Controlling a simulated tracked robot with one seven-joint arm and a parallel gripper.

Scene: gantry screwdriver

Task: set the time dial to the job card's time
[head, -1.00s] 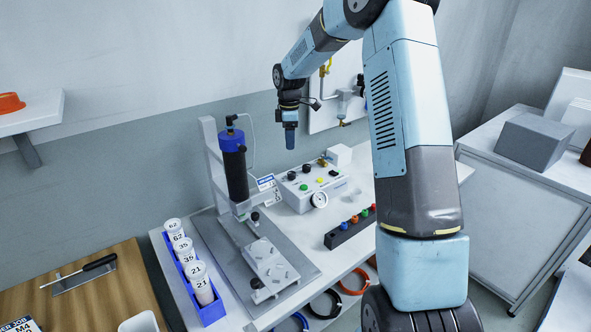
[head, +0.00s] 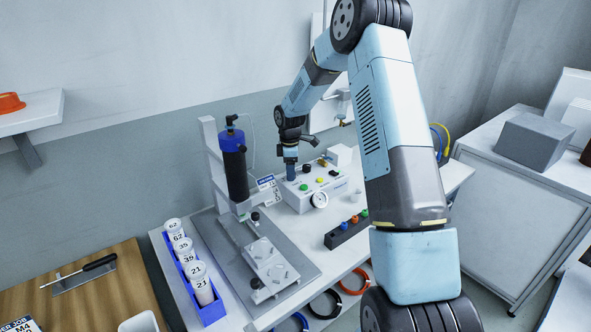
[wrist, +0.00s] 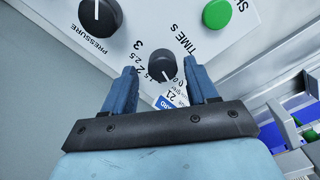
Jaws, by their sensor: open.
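The time dial (wrist: 162,64) is a black knob with a white pointer line beside the "TIME S" lettering in the wrist view. Scale numbers run round it; part of the scale and the pointer's exact reading are hard to make out. My gripper (wrist: 162,78) is open, its blue fingers on either side of the dial in the picture; I cannot tell whether they reach down around it. In the head view my gripper (head: 291,178) points down at the left end of the white control box (head: 328,196).
The pressure knob (wrist: 100,16) and a green button (wrist: 217,13) sit near the dial. The press column with a black cylinder (head: 235,172) stands just left. Numbered cups (head: 201,284) stand in a blue rack.

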